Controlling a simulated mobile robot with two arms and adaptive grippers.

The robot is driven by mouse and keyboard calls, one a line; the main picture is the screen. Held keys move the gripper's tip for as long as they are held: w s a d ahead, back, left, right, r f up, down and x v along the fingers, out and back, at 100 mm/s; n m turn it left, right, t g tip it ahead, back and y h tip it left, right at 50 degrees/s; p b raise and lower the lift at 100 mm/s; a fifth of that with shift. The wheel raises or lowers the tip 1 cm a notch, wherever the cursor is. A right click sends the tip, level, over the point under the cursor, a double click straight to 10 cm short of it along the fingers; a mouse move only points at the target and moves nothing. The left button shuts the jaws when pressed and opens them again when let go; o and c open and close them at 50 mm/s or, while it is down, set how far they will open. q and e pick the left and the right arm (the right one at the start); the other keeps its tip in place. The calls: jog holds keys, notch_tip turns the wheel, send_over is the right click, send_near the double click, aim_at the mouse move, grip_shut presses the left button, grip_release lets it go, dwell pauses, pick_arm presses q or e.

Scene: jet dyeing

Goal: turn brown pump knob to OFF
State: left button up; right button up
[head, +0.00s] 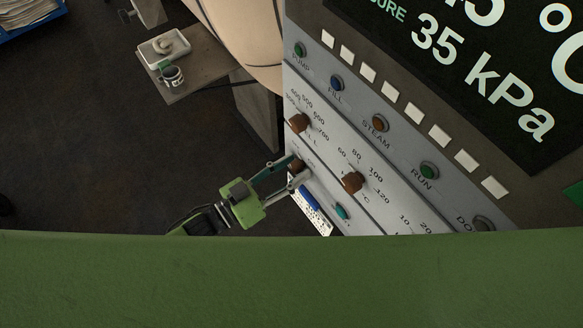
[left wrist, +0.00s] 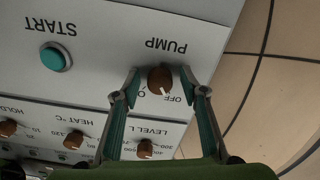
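The brown pump knob (left wrist: 160,78) sits on the light panel below the upside-down PUMP lettering in the left wrist view. A white mark shows on its lower side, close to small OFF lettering; the exact setting is hard to read. My left gripper (left wrist: 160,74) is open, with one teal finger on each side of the knob and a visible gap to both. In the head view the left gripper (head: 292,165) reaches the panel's lower left edge, its fingertips around the knob (head: 297,165), which they partly cover. My right gripper is not in view.
A teal START button (left wrist: 55,57) and other brown knobs, such as the LEVEL knob (left wrist: 145,148) and HEAT knob (left wrist: 75,138), share the panel. A green surface (head: 290,285) fills the bottom.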

pick_arm(q)
jog(key=v, duration=1.2)
